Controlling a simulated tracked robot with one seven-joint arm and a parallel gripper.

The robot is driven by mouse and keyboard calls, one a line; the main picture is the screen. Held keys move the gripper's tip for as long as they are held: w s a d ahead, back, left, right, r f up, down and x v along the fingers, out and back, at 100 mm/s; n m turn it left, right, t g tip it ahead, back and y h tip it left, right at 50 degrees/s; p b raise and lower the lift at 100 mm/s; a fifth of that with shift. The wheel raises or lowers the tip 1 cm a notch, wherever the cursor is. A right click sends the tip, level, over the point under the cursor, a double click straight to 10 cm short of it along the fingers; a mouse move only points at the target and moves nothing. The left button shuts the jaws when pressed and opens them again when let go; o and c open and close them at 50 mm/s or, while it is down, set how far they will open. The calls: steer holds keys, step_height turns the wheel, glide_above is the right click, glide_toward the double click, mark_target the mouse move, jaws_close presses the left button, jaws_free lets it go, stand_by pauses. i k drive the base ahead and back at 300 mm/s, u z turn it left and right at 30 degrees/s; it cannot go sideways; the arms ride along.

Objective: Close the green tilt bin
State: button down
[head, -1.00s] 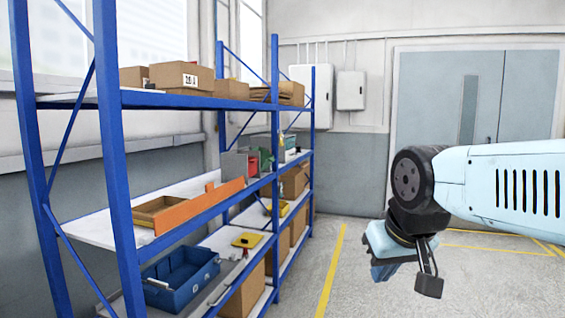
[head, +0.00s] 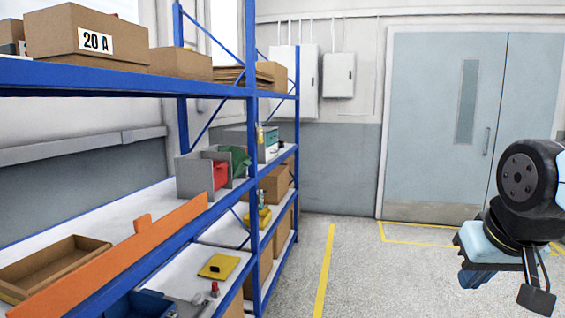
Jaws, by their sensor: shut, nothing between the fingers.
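The green tilt bin (head: 238,158) is on the middle shelf of the blue rack, in a grey divided holder (head: 190,178) beside a red bin (head: 220,174). The green bin appears tilted outward from the holder. It is small in view, and its inside cannot be made out. My gripper (head: 478,278) is at the right of the head view, over the floor, well apart from the rack and the bin. It is shut and empty, pointing downward.
The blue rack's upright (head: 251,150) stands just right of the green bin. An orange board (head: 120,262) runs along the shelf's front edge, near an open cardboard tray (head: 50,262). A yellow item (head: 218,266) lies lower down. The floor between rack and arm is clear.

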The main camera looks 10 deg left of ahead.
mark_target(240, 160)
steer(key=u, duration=0.1)
steer(key=i, duration=0.9)
steer(key=u, duration=0.35)
